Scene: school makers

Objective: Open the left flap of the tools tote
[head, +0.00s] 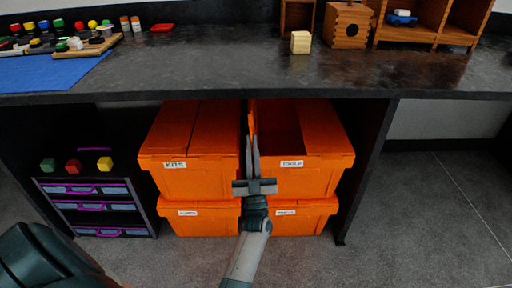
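The tools tote (302,178) is the upper right orange tote under the bench, with a white label that seems to read TOOLS. Its left flap (251,112) looks raised, standing nearly upright and seen edge-on. The dark inside shows to the right of that flap. The right flap (322,125) lies closed. My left gripper (252,140) is in front of the tote's left side, pointing up and away. Its two fingers are close together and overlap the lower part of the raised flap. I cannot tell whether they touch it. My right gripper is not in view.
The kits tote (200,180) stands close on the left, with two more orange totes below. A drawer unit (98,208) stands further left. The bench top (220,65) overhangs the totes, and a dark bench leg (364,170) is at right. The floor at right is clear.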

